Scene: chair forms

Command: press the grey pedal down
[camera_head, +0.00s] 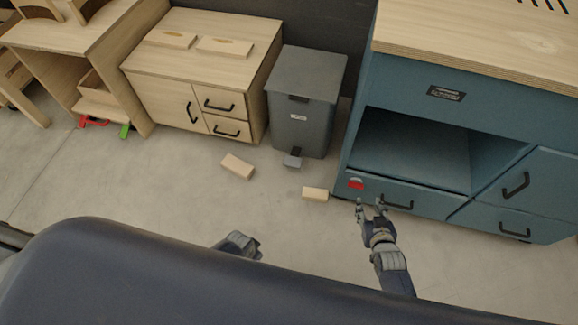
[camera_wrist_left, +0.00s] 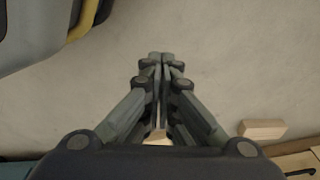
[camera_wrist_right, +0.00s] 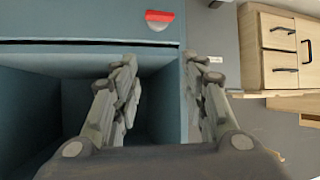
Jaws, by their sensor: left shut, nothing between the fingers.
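The grey pedal (camera_head: 292,159) sticks out low at the front of a grey bin (camera_head: 306,92) with a shut lid. I cannot make out the pedal in either wrist view. My right gripper (camera_head: 371,206) is right of the pedal, in front of the blue cabinet; its fingers stand apart and empty in the right wrist view (camera_wrist_right: 158,70). My left gripper is mostly hidden by my body in the head view. In the left wrist view its fingertips (camera_wrist_left: 161,58) are together with nothing between them, above the floor.
Wooden blocks lie on the floor left (camera_head: 237,166) and right (camera_head: 315,194) of the pedal. The blue cabinet (camera_head: 425,100) stands right of the bin, with a red-and-grey piece (camera_head: 356,183) low on it. A wooden cabinet (camera_head: 165,88) stands left. Floor before the pedal is mostly clear.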

